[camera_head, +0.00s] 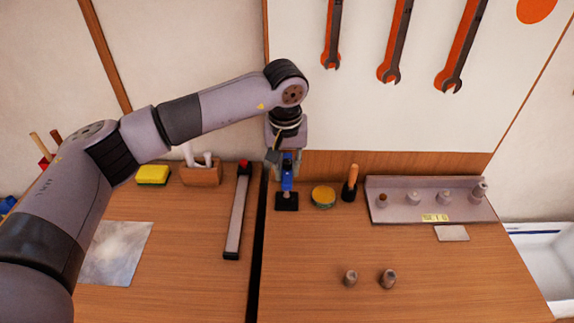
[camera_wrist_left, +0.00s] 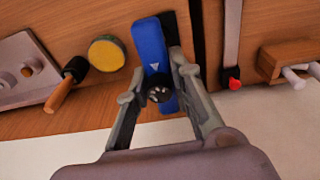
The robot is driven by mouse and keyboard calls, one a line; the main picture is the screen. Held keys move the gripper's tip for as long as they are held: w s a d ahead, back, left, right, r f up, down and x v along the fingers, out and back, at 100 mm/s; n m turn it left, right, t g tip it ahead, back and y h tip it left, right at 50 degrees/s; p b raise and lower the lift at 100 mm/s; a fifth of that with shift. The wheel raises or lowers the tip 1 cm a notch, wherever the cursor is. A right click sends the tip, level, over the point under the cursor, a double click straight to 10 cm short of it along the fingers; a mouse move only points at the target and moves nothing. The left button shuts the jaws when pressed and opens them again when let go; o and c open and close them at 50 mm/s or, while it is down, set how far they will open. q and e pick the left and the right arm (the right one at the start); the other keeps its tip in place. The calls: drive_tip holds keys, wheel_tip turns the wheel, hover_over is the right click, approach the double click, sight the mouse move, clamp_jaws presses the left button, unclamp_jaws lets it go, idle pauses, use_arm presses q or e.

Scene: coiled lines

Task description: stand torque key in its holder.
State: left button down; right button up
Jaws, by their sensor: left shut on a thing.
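A blue tool with a dark round end, seemingly the torque key (camera_head: 287,181), is between the fingers of my left gripper (camera_head: 285,160), near the back of the bench. In the left wrist view the blue body (camera_wrist_left: 152,42) carries a small pale triangle, and my left gripper (camera_wrist_left: 155,82) is shut on it. A black square base (camera_head: 287,203), seemingly the holder, lies directly below the tool. It shows partly behind the blue body in the wrist view (camera_wrist_left: 170,30). I cannot tell whether the tool's lower end is seated. My right gripper is out of view.
A grey rack (camera_head: 400,212) is farther right. Two small metal pieces (camera_head: 388,279) stand in front. A long bar (camera_head: 237,215) lies left.

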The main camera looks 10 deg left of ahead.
use_arm(q)
drive_tip(key=c, duration=1.6)
unclamp_jaws()
drive_tip(key=shift+o, duration=0.6)
drive_tip(key=o, duration=0.5)
drive_tip(key=shift+r+p, duration=1.1)
drive_tip(key=shift+r, duration=1.5)
